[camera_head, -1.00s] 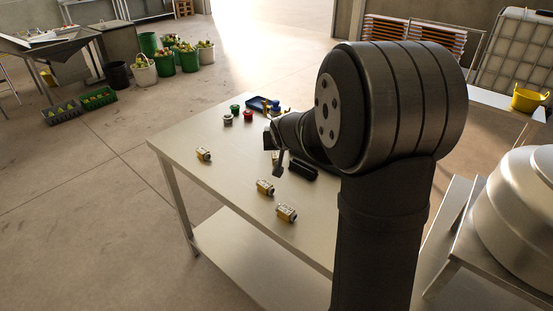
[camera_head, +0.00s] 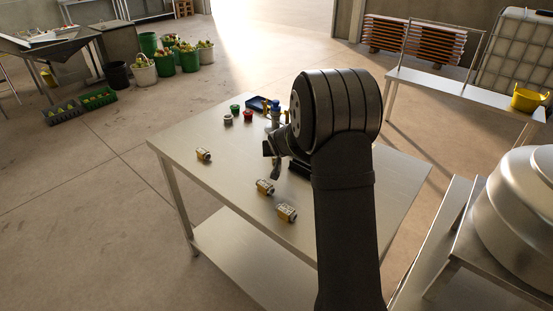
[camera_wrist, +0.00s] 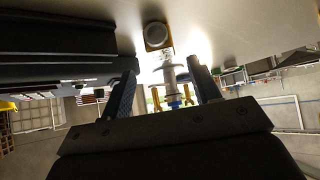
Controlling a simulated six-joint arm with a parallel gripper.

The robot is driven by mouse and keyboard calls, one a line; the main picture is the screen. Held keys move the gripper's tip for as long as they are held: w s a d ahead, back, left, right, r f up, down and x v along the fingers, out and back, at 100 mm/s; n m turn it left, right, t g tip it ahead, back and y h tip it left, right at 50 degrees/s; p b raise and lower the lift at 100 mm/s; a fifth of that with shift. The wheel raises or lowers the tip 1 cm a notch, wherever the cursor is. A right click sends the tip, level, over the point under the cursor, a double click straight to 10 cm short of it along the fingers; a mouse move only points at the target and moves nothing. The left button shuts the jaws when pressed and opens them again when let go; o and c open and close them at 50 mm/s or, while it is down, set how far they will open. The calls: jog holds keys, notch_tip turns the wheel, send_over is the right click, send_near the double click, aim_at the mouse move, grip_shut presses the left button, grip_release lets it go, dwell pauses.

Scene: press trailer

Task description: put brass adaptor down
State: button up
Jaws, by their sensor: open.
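Three brass adaptors lie on the steel table (camera_head: 225,180) in the head view: one at the left (camera_head: 203,154), one nearer the middle (camera_head: 265,187), one at the front (camera_head: 287,212). My gripper (camera_head: 271,159) is low over the table, behind the middle adaptor. In the wrist view, my gripper (camera_wrist: 164,88) has its two fingers spread apart. A brass adaptor with a round grey end (camera_wrist: 156,36) rests against the tabletop, in line with the gap between the fingers and clear of both. My arm and gripper hide this one in the head view.
A black block (camera_head: 299,168) lies just right of my gripper. Green (camera_head: 235,108), red (camera_head: 248,115) and grey (camera_head: 228,120) caps and a blue tray (camera_head: 256,103) stand at the back. A metal post with a blue ring (camera_wrist: 171,82) stands beyond the fingers.

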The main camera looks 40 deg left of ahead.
jog(key=f, duration=0.1)
jog(key=a+f, duration=0.1)
jog(key=w+f, duration=0.1)
jog(key=shift+a, duration=0.35)
jog(key=shift+w+a+f, duration=0.3)
jog(key=shift+w+f, duration=0.05)
jog(key=shift+f, duration=0.05)
jog(key=shift+c, duration=0.3)
jog(key=c, duration=1.2)
grip_shut()
